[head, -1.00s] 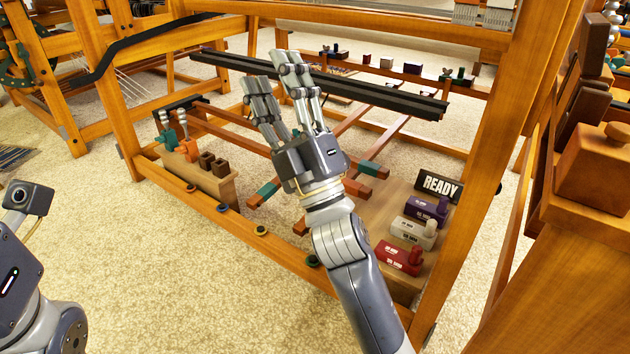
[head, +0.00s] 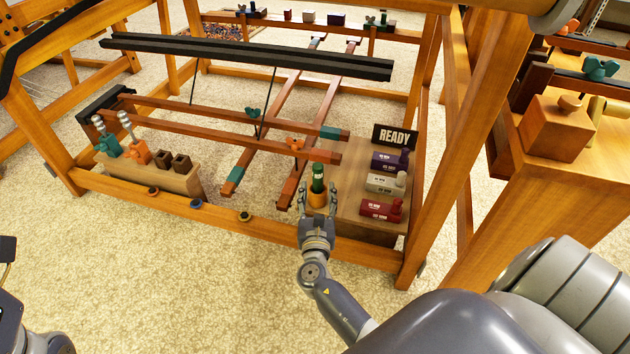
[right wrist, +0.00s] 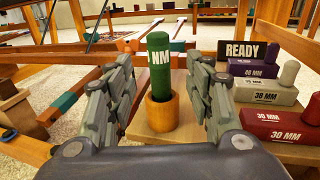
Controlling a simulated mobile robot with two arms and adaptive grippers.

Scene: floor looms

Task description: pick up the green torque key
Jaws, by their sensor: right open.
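The green torque key (head: 318,176) stands upright in an orange-brown cup (head: 317,199) at the left edge of a wooden board (head: 345,222). In the right wrist view the green key (right wrist: 158,68) shows white "NM" lettering, and its lower end is hidden inside the cup (right wrist: 161,112). My right gripper (head: 319,205) is open and empty. In the right wrist view its fingers (right wrist: 160,105) stand on either side of the key and cup, apart from both. My left gripper is not in view; only part of my left arm shows at the lower left.
Purple (head: 389,160), white (head: 385,183) and red (head: 381,208) labelled blocks and a READY sign (head: 394,138) stand right of the cup. A loom rail (head: 215,213) runs in front. A wooden rack (head: 160,168) holds teal and orange-handled tools at left.

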